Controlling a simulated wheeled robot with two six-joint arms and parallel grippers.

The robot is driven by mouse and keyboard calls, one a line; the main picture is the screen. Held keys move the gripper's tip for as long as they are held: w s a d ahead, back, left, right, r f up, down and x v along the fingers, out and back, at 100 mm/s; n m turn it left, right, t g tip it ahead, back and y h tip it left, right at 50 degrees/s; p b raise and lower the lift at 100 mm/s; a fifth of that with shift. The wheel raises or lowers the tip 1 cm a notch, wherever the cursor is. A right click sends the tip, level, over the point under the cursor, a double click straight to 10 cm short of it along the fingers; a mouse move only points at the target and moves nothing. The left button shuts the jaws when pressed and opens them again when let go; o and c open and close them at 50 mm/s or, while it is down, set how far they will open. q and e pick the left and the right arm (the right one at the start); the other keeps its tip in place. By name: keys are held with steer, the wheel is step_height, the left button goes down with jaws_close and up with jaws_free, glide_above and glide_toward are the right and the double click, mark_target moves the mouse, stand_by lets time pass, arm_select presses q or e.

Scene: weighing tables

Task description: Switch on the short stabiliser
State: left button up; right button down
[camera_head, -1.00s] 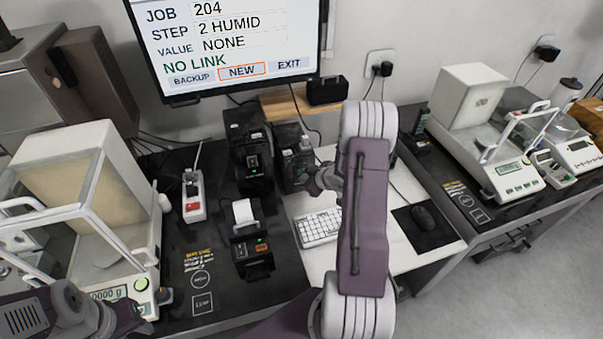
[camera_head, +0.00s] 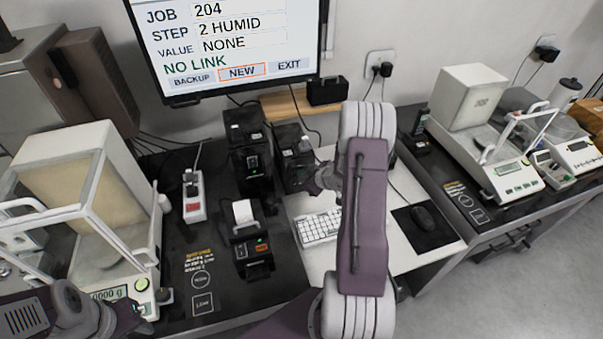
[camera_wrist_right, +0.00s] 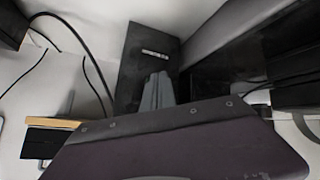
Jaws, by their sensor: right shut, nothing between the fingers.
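The short stabiliser (camera_head: 290,145) is the lower of two black boxes at the back of the left table, right of the taller box (camera_head: 246,148). My right gripper (camera_head: 311,184) is shut and empty at its front right, partly covering its lower front. Contact is not clear. In the right wrist view the shut fingers (camera_wrist_right: 157,91) point at a dark box face (camera_wrist_right: 137,58) with a small pale label. I cannot make out the switch or its state. My left arm shows at the lower left; its fingers are not visible.
A white keyboard (camera_head: 319,227) lies below my right gripper. A label printer (camera_head: 249,242), a power strip (camera_head: 193,196) and a balance (camera_head: 70,190) stand to the left. The monitor (camera_head: 225,45) is above. A mouse (camera_head: 422,217) lies to the right.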

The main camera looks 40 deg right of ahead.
steer(key=shift+w+d, duration=0.1)
steer(key=shift+w, duration=0.25)
stand_by(0.3)
steer(key=shift+s, duration=0.55)
steer(key=s+a+b, duration=0.1)
steer(key=s+a, duration=0.1)
steer(key=s, duration=0.3)
steer(key=shift+s, duration=0.35)
steer(key=shift+a, duration=0.15)
